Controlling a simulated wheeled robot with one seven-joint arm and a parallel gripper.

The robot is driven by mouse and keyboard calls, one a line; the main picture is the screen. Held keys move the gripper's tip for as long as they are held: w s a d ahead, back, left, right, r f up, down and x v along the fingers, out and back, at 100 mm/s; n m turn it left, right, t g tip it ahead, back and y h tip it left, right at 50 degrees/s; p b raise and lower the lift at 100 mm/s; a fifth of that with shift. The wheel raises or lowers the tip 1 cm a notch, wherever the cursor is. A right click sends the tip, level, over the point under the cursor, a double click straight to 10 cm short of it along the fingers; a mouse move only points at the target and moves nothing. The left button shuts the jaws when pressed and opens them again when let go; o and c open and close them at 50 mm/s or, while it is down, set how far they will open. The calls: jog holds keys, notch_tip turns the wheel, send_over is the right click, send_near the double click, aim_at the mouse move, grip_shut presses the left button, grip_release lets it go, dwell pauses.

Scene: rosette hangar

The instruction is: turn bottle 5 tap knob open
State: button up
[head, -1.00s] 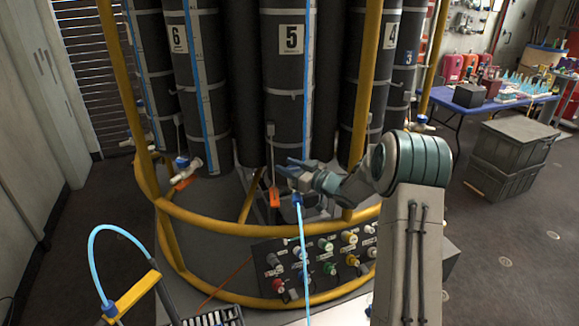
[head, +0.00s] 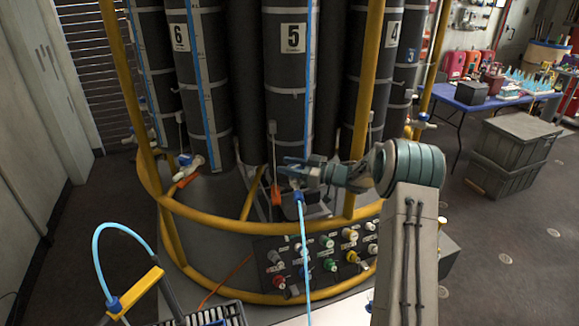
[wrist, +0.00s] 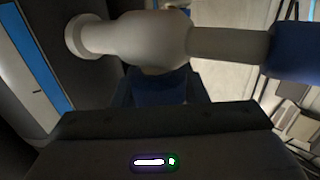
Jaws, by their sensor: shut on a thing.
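Bottle 5 (head: 291,95) is a tall dark cylinder with a white number plate and a blue stripe, standing in the yellow frame. My gripper (head: 288,166) is at its lower end. In the wrist view, the blue tap knob (wrist: 158,88) sits between my jaws, which are shut on it. The pale tap body (wrist: 135,40) runs across just beyond the knob, with a blue fitting (wrist: 297,52) at its right end. In the head view, my gripper hides most of this tap. A blue hose end (head: 298,197) shows just below the gripper.
A yellow rail (head: 230,226) curves in front of the bottles, above a panel of coloured valves (head: 318,258). An orange tag (head: 277,194) hangs left of my gripper. Bottle 6's tap (head: 187,168) is further left. A blue table (head: 470,108) and grey crates (head: 513,157) stand right.

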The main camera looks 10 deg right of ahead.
jog(key=o, duration=1)
jog(key=shift+d, duration=0.15)
jog(key=b+v, duration=0.3)
jog(key=v, duration=1)
jog(key=shift+s+d, duration=0.2)
